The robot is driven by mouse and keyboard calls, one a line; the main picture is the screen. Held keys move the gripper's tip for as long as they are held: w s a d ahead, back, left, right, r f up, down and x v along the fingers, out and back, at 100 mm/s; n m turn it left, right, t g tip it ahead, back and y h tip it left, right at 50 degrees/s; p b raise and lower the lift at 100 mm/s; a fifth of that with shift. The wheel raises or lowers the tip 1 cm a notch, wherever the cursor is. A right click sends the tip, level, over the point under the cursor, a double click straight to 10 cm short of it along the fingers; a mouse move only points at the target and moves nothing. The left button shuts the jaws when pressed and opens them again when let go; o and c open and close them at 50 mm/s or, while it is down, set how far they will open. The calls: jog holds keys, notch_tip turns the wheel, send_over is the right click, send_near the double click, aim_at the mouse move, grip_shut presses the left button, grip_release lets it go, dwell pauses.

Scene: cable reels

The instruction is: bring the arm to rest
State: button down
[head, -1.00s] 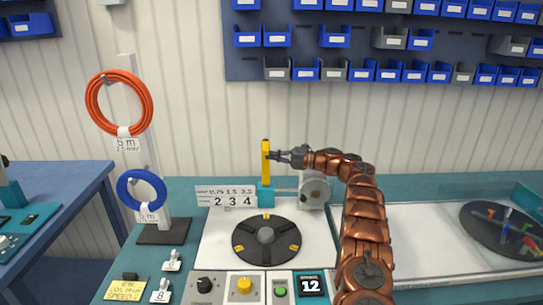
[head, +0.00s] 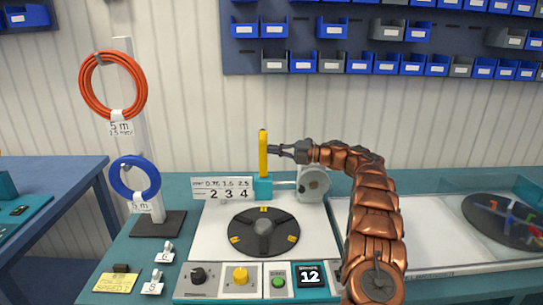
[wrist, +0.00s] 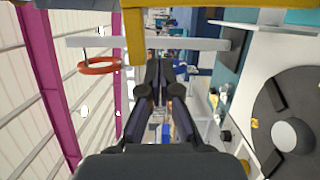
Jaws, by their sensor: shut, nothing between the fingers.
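My gripper (head: 275,151) is at the end of my copper-coloured arm, which arches up from the lower right. Its fingers are shut with nothing between them; they also show in the wrist view (wrist: 160,68). The fingertips point left, right by the upright yellow lever (head: 263,156). I cannot tell whether they touch it. The lever stands on a teal block behind the black turntable (head: 264,231). In the wrist view the yellow lever (wrist: 135,38) is close beside the fingertips.
A stand at left holds an orange cable ring (head: 140,96) and a blue one (head: 152,181). A grey drum (head: 314,183) is below my gripper. A control panel (head: 219,283) lines the front. Bins hang on the back wall. A clear-sided tray is at right.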

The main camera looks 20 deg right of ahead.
jog(key=b+v, duration=0.2)
jog(key=v, duration=0.7)
jog(key=w+a+r+m+t+h+p, duration=0.1)
jog(key=w+r+m+t+h, duration=0.35)
jog(key=r+m+h, duration=0.55)
jog(key=w+a+r+m+t+h+p, duration=0.1)
jog(key=w+r+m+t+h, duration=0.3)
jog(key=r+m, duration=0.7)
jog(key=s+a+f+m+g+h, duration=0.1)
jog(key=s+a+f+m+g, duration=0.1)
jog(key=s+a+f+g, duration=0.5)
jog(key=s+a+f+m+g+h, duration=0.1)
jog(key=s+a+f+m+h, duration=0.15)
jog(key=s+f, duration=0.6)
jog(key=s+a+f+m+g+h, duration=0.1)
jog(key=s+a+f+m+g, duration=0.25)
jog(key=s, duration=0.85)
jog(key=s+a+f+g+y, duration=0.1)
jog(key=s+a+f+g, duration=0.2)
jog(key=s, duration=0.8)
jog(key=s+a+f+g+y+p, duration=0.1)
jog(key=s+a+f+g, duration=0.2)
jog(key=s, duration=0.9)
jog(key=s+a+f+g+y, duration=0.2)
jog(key=s+a+f, duration=0.3)
jog(key=s, duration=0.7)
jog(key=shift+a+g, duration=0.9)
jog(key=shift+a, duration=0.35)
